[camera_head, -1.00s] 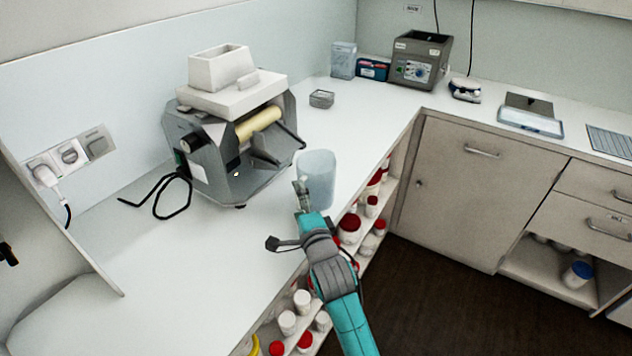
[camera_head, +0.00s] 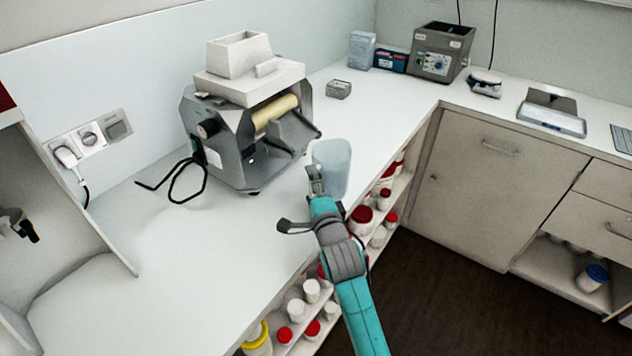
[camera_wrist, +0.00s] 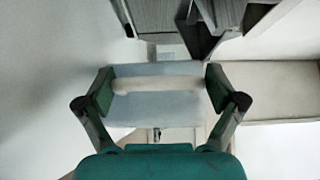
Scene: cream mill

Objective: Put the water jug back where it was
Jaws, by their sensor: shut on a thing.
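The water jug (camera_head: 333,166) is a pale blue, translucent vessel near the front edge of the white counter, right of the grey mill. My gripper (camera_head: 316,182) is shut on it from the near side. In the head view the jug looks upright, slightly tilted at most. I cannot tell whether its base touches the counter.
The grey mill (camera_head: 228,145) with a white hopper stands left of the jug, its black cable on the counter. A small grey box (camera_head: 338,90) sits behind. Open shelves with red-lidded jars (camera_head: 361,216) lie below the counter edge. The front left counter (camera_head: 180,250) is clear.

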